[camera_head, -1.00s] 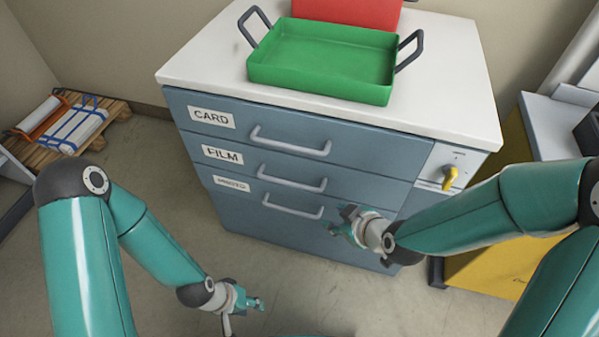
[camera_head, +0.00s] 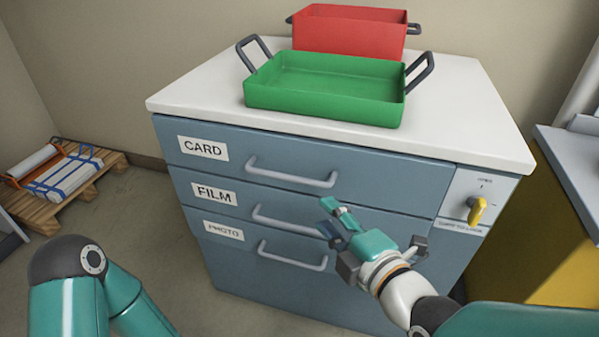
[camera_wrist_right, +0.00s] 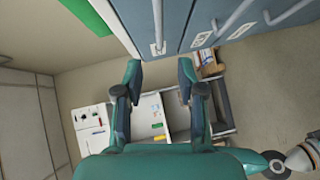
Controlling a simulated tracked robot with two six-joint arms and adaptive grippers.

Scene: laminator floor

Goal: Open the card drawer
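The card drawer (camera_head: 385,172) is the top drawer of a blue-grey cabinet, labelled CARD, with a pale bar handle (camera_head: 290,173). Its front looks flush with the cabinet, so it is shut. Its handle also shows in the right wrist view (camera_wrist_right: 158,20). My right gripper (camera_head: 332,220) is in front of the cabinet, below and right of the card handle, near the right end of the film handle. Its fingers are apart and empty in the right wrist view (camera_wrist_right: 160,69). My left gripper is out of the head view; only its arm shows at lower left.
The film drawer (camera_head: 370,222) and photo drawer below look shut. A yellow knob (camera_head: 477,210) sits on the panel right of the card drawer. Green (camera_head: 325,104) and red (camera_head: 350,40) trays stand on the white top. A pallet (camera_head: 70,195) lies at left, a yellow unit (camera_head: 540,230) at right.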

